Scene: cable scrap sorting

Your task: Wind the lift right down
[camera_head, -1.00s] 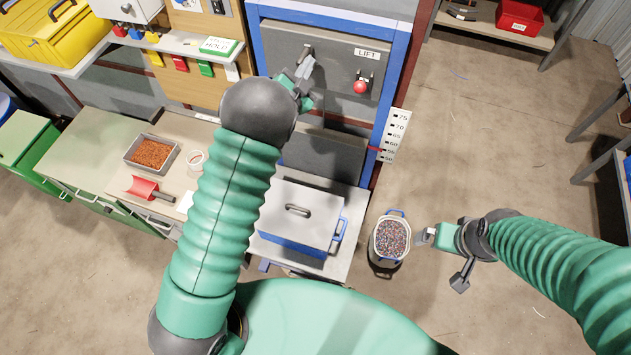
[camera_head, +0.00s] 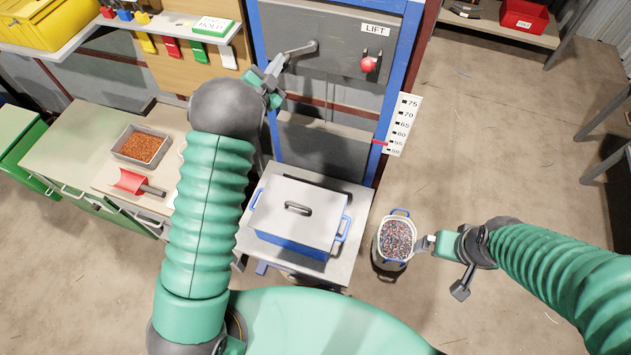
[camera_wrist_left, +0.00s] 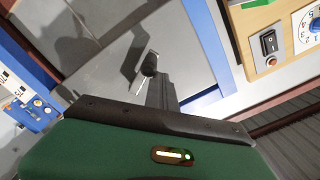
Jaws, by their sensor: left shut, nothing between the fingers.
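The lift panel (camera_head: 340,68) stands in a blue frame, with a grey crank (camera_head: 302,48) whose arm points left and slightly down. My left gripper (camera_head: 276,68) is shut at the crank's outer end, with nothing between its fingers. In the left wrist view, a dark knob (camera_wrist_left: 149,65) shows by the finger ends; contact is unclear. The lift platform (camera_head: 343,272) carries a lidded blue box (camera_head: 297,215). A red pointer (camera_head: 380,142) stands near 55 on the height scale (camera_head: 404,125). My right gripper (camera_head: 425,244) is beside the bucket; its jaw opening is unclear.
A red knob (camera_head: 368,65) sits on the panel right of the crank. A bucket of mixed granules (camera_head: 395,265) stands on the floor right of the platform. At left, a bench holds a tray of copper-coloured bits (camera_head: 118,155) and a red scoop (camera_head: 128,181). Floor at right is open.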

